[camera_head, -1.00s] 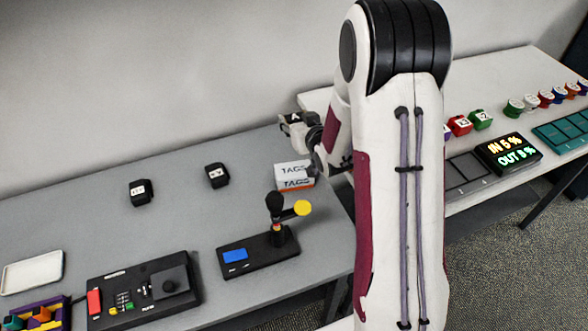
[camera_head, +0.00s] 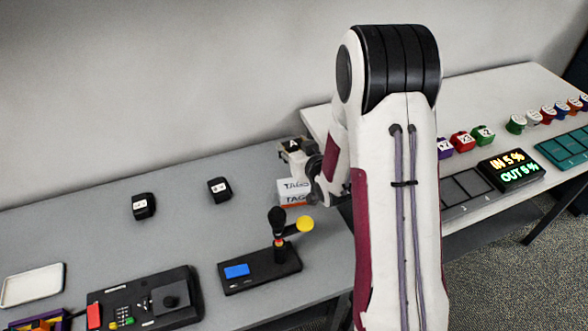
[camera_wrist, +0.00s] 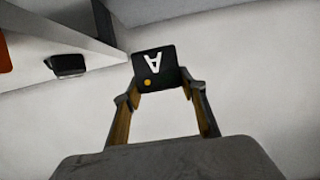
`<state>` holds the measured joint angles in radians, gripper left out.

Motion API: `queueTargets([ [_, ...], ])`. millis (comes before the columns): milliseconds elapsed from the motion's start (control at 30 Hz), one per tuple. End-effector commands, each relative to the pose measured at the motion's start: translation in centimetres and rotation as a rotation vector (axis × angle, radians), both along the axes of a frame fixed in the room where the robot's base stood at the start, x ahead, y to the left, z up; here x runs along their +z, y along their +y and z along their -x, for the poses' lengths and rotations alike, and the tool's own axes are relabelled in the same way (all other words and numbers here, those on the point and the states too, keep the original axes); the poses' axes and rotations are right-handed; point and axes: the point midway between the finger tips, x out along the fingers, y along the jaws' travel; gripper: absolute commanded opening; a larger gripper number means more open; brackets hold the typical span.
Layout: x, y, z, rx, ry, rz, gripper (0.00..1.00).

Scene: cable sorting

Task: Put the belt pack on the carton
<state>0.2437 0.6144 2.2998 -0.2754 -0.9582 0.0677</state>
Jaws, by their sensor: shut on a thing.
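The carton (camera_head: 292,192), white with an orange band and "TAGS" lettering, stands on the grey table just below the gripper in the picture. My arm hides part of the carton's right side. Some space shows between pack and carton.
Two other black packs (camera_head: 143,206) (camera_head: 219,189) lie on the grey table (camera_head: 90,240) left of the carton. A white tray (camera_head: 33,285) and a keypad unit (camera_head: 145,300) are at the left.

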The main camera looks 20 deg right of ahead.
Motion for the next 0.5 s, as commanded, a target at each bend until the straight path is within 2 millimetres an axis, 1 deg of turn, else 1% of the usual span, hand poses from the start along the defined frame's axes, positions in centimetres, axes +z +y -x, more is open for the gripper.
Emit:
queueTargets([
  [33,-0.7,0.0,0.0,0.0,0.003,-0.001,0.16],
  [300,-3.2,0.0,0.0,0.0,0.001,0.0,0.16],
  [500,-3.9,0.0,0.0,0.0,-0.001,0.0,0.16],
])
